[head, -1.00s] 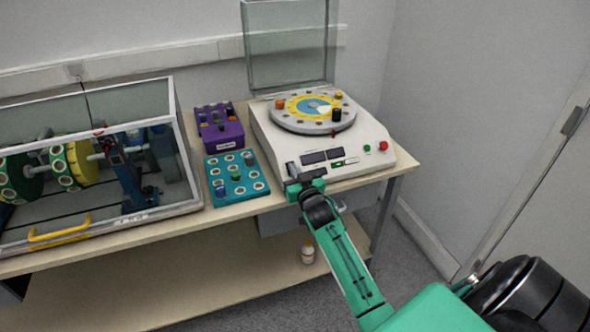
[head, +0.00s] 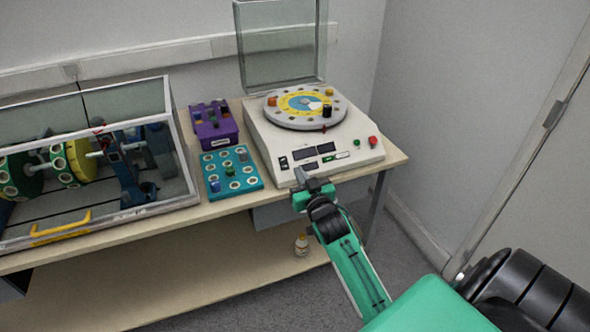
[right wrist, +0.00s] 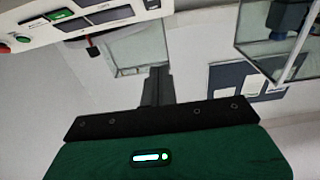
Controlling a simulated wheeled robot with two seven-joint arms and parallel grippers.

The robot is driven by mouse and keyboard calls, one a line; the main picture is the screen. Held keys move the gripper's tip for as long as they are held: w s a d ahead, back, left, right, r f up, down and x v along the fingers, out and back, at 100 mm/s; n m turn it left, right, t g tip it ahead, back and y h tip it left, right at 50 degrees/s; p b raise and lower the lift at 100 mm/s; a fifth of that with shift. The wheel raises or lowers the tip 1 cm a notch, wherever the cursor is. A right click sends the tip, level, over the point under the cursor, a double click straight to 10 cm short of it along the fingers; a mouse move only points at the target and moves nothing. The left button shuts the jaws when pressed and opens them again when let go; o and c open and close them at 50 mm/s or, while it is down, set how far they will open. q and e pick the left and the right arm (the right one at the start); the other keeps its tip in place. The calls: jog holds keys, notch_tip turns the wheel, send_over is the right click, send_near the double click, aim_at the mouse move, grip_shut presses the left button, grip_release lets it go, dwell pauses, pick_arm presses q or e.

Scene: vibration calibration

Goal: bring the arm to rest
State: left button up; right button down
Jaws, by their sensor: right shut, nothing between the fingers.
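My right gripper (head: 301,176) is shut and empty. In the head view it is at the front edge of the white calibration machine (head: 262,141), by the machine's control panel; I cannot tell whether it touches. My green right arm (head: 352,265) reaches up to it from the lower right. In the right wrist view the closed fingers (right wrist: 158,84) point away from the camera, and part of the control panel (right wrist: 100,18) shows at the upper left. My left gripper is not in view.
On the bench (head: 225,207) are a teal tray (head: 251,183) with small cylinders in round holes, a purple block (head: 217,143) and a glass-walled case (head: 172,112) with a yellow handle. A small bottle (head: 301,246) stands on the lower shelf. Open floor lies to the right.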

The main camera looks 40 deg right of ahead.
jog(key=shift+s+a, duration=0.1)
jog(key=shift+s, duration=0.45)
jog(key=shift+r, duration=0.1)
